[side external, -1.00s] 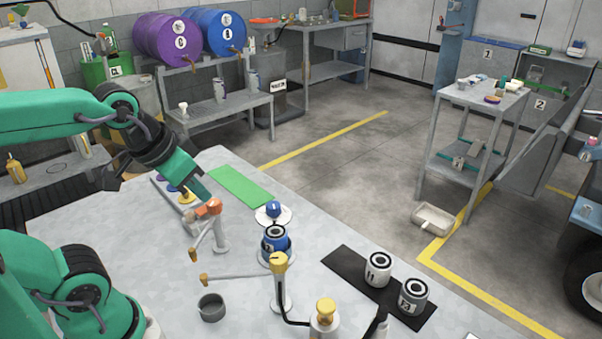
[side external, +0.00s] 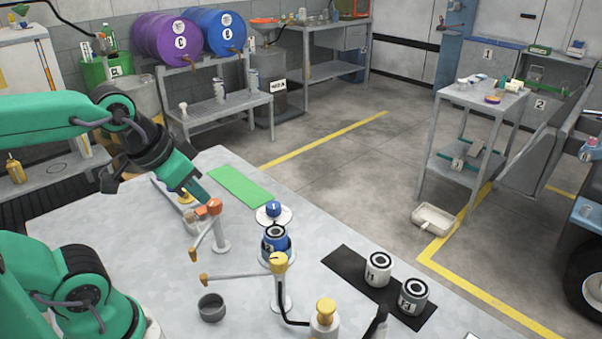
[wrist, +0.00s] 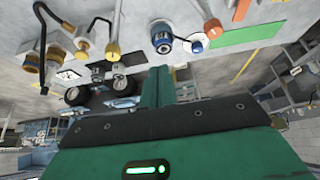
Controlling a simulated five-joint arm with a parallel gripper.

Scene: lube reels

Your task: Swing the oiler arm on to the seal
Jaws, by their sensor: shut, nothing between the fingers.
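My gripper (side external: 202,196) is shut and empty, its tip beside or just above the orange cap of a grey post (side external: 221,232). I cannot tell whether they touch. That post's thin arm (side external: 201,236) points toward the front left. A yellow-capped post (side external: 281,290) stands nearer the camera; its arm (side external: 240,275) reaches left to a small orange-brown tip. A blue can (side external: 274,243) with a dark ring on top stands between the posts, apart from both arm tips. In the wrist view my fingers (wrist: 159,75) are together below the blue can (wrist: 162,37). No label shows which part is the seal.
A grey cup (side external: 211,307) stands at the front. A blue-knobbed white disc (side external: 273,215) and a green mat (side external: 240,186) lie behind the posts. Two cans stand on a black mat (side external: 342,262) at right. A yellow-topped bottle (side external: 324,317) stands in front.

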